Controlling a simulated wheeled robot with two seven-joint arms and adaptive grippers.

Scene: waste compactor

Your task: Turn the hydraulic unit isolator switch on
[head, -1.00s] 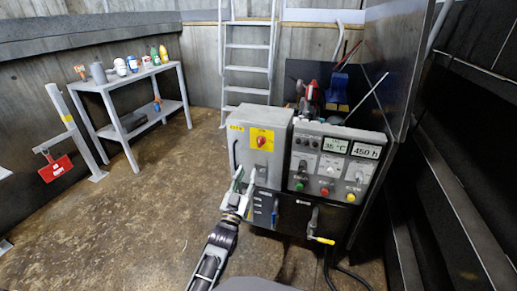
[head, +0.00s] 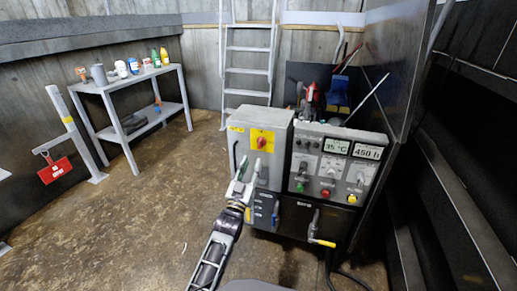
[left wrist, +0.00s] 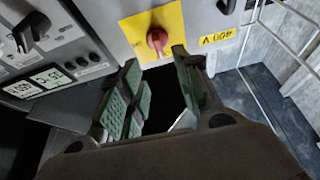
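The isolator switch is a red rotary knob (head: 262,143) on a yellow plate (head: 267,133), on the front of a grey box. My left gripper (head: 247,166) is just below and left of the knob, in front of the box. In the left wrist view, the red knob (left wrist: 157,40) is beyond the fingertips, roughly in line with the gap between them. The gripper's green-padded fingers (left wrist: 156,62) are apart with nothing between them. They look clear of the knob. My right gripper is in neither view.
A control panel (head: 335,165) with displays, knobs and coloured buttons stands right of the box. A yellow-handled lever (head: 320,241) sticks out below it. A shelf table (head: 130,85) with bottles stands at the back left. The floor (head: 120,225) on the left is open.

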